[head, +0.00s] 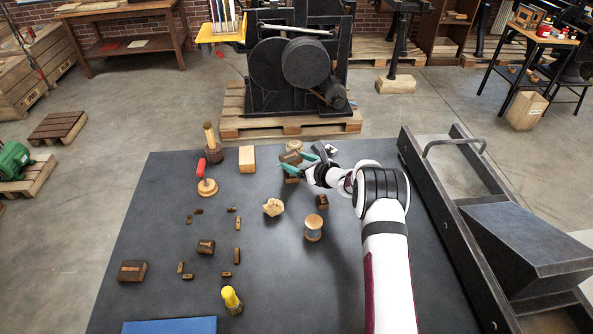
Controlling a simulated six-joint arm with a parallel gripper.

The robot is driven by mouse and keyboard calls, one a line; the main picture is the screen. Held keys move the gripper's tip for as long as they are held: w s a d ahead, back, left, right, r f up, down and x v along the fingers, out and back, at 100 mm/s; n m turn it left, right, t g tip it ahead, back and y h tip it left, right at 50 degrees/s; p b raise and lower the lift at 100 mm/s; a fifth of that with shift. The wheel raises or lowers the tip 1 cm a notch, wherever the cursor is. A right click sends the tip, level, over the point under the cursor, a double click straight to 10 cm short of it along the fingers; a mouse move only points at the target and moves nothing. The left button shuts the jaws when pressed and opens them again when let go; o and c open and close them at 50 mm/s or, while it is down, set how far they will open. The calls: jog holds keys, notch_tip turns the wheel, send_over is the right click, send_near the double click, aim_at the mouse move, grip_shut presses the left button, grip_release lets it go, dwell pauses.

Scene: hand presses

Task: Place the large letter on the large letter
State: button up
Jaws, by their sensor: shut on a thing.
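My gripper (297,163), with teal fingers, is at the back middle of the dark mat. It is shut on a brown wooden block, a large letter (290,157), which looks tilted. Another brown block (292,179) shows just below the fingers; whether the two touch I cannot tell. A further large letter block (131,271) lies flat at the left front of the mat. The letter faces are too small to read.
Medium blocks (206,247) and (322,201) and several small ones lie on the mat (170,215). A spool (313,228), crumpled lump (273,207), red-handled tool (206,180), pale block (247,159) and yellow-topped object (231,299) stand around. A dark metal frame (450,230) borders the right.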

jog(key=shift+f, duration=1.9)
jog(key=o, duration=1.4)
jog(key=shift+s+r, duration=0.1)
jog(key=shift+r, duration=0.1)
jog(key=v, duration=1.2)
jog(key=s+a+r+n+g+y, duration=0.3)
jog(key=s+a+r+n, duration=0.4)
jog(key=r, duration=0.3)
jog(key=s+a+r+n+g, duration=0.3)
jog(key=s+a+r+n, duration=0.1)
jog(key=s, duration=0.4)
jog(key=s+a+r+n+g, duration=0.3)
jog(key=s+a+n, duration=0.15)
jog(key=s, duration=0.45)
jog(key=s+d+n+g+h, duration=0.1)
jog(key=s+d+n+h, duration=0.1)
jog(key=s, duration=0.4)
jog(key=s+d+f+n+h, duration=0.1)
jog(key=s+d+n+h, duration=0.2)
jog(key=s, duration=0.4)
jog(key=s+d+n+g+h, duration=0.1)
jog(key=s+d+n+h, duration=0.2)
jog(key=s, duration=0.3)
jog(key=shift+s+d+f+n+g, duration=0.15)
jog(key=shift+s+d+f, duration=0.05)
jog(key=shift+d, duration=0.2)
jog(key=shift+s+d+f+n+g, duration=0.1)
jog(key=shift+s+d+f+g, duration=0.1)
jog(key=shift+d, duration=0.25)
